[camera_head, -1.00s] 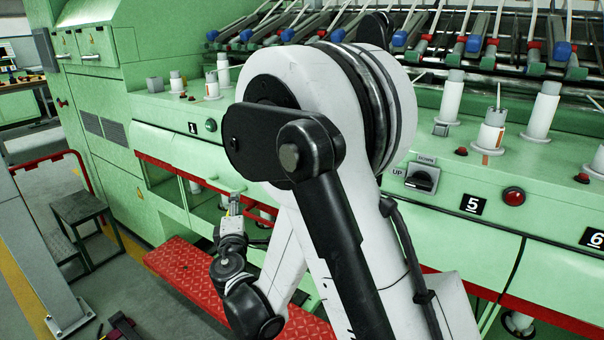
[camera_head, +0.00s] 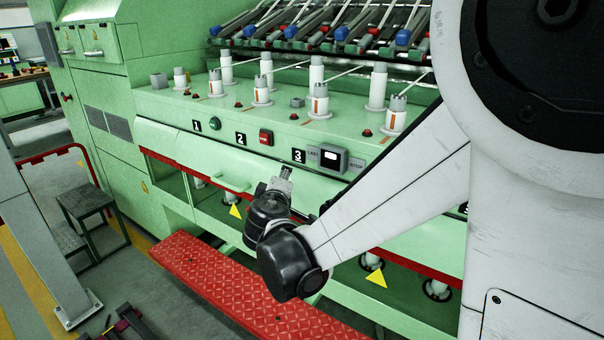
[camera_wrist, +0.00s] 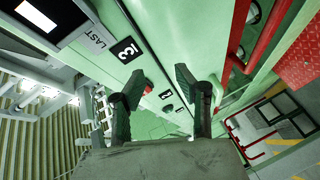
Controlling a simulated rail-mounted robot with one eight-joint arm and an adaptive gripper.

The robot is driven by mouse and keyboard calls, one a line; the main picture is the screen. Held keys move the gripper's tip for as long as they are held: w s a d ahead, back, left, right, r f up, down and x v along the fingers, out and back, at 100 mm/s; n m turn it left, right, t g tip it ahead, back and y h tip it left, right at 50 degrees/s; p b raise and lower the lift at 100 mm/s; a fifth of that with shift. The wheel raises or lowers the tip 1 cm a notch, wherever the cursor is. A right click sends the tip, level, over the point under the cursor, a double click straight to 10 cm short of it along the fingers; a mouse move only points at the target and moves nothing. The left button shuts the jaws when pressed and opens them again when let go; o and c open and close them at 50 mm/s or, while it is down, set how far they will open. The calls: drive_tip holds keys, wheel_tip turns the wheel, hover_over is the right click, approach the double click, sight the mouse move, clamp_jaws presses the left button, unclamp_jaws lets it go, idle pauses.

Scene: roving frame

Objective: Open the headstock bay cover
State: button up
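A green front cover with a bar handle (camera_head: 232,183) runs along the machine below the numbered control panel. Its lower edge is bordered by a red strip. The cover (camera_head: 180,150) looks closed, though I cannot tell for certain that it is the headstock bay cover. My gripper (camera_head: 284,178) is in front of the machine, to the right of the handle and apart from it in the picture. In the wrist view my gripper (camera_wrist: 160,80) has its two dark fingers spread with nothing between them. Part of the cover is hidden behind my arm.
White spindles (camera_head: 262,90) stand on the ledge. A red tread step (camera_head: 230,285) runs below. A stool (camera_head: 90,205) and red rail stand left.

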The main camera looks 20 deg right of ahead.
drive_tip(key=s+d+r+m+g+p, duration=0.1)
drive_tip(key=s+d+r+m+g, duration=0.1)
drive_tip(key=s+d+r, duration=0.1)
drive_tip(key=shift+s+d+m+p, duration=0.3)
drive_tip(key=shift+s+d, duration=0.4)
drive_tip(key=shift+s, duration=0.25)
drive_tip(key=shift+c, duration=0.2)
